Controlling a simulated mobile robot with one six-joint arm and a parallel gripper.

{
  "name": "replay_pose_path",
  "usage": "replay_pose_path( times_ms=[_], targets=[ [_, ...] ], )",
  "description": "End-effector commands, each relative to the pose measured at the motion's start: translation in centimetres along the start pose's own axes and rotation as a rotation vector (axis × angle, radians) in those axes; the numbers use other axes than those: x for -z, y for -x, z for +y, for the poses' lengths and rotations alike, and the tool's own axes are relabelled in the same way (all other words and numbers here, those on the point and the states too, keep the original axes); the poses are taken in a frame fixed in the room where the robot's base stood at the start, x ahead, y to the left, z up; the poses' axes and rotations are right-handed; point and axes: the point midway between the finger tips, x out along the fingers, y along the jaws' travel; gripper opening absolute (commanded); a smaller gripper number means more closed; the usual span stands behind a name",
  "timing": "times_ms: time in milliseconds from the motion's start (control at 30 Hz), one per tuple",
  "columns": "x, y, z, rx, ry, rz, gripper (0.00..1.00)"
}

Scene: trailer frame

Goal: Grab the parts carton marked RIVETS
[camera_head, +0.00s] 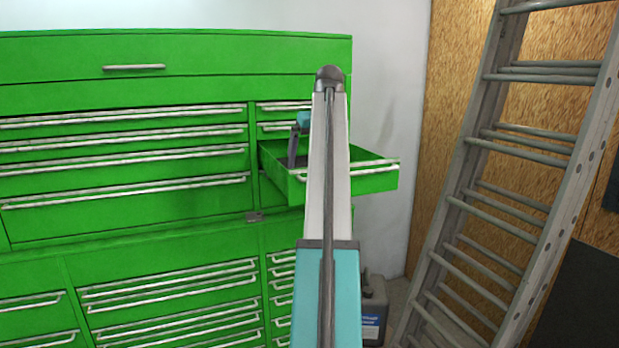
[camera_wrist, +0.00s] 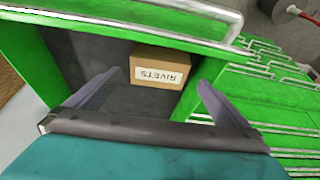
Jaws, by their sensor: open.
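A small brown carton (camera_wrist: 160,60) with a white label reading RIVETS, upside down in the wrist view, sits on the dark floor of an open green drawer (camera_wrist: 110,27). In the head view this drawer (camera_head: 375,183) is pulled out at the upper right of the cabinet, and the carton is hidden there. My gripper (camera_wrist: 159,78) is open, its two grey fingers apart with the carton showing between and beyond their tips. I cannot tell whether they touch it. In the head view my gripper (camera_head: 294,147) is partly hidden behind my arm, over the drawer.
The green tool cabinet (camera_head: 130,225) has several other drawers, which look closed. A ladder (camera_head: 500,200) leans at the right by a wooden board (camera_head: 450,90). A dark canister (camera_head: 374,305) stands on the floor beside the cabinet. The drawer walls bound the space around the carton.

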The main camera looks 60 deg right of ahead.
Motion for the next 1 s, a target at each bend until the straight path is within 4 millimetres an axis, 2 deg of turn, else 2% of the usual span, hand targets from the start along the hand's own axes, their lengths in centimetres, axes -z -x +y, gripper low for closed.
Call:
replay_pose_path(
  times_ms=[200,733,1000],
  targets=[
    [0.0,-1.9,-0.1,0.001,0.001,0.000,1.00],
    [0.2,-2.4,-0.1,0.001,0.002,0.000,1.00],
    [0.6,-4.1,0.0,0.001,0.003,-0.001,1.00]
  ],
)
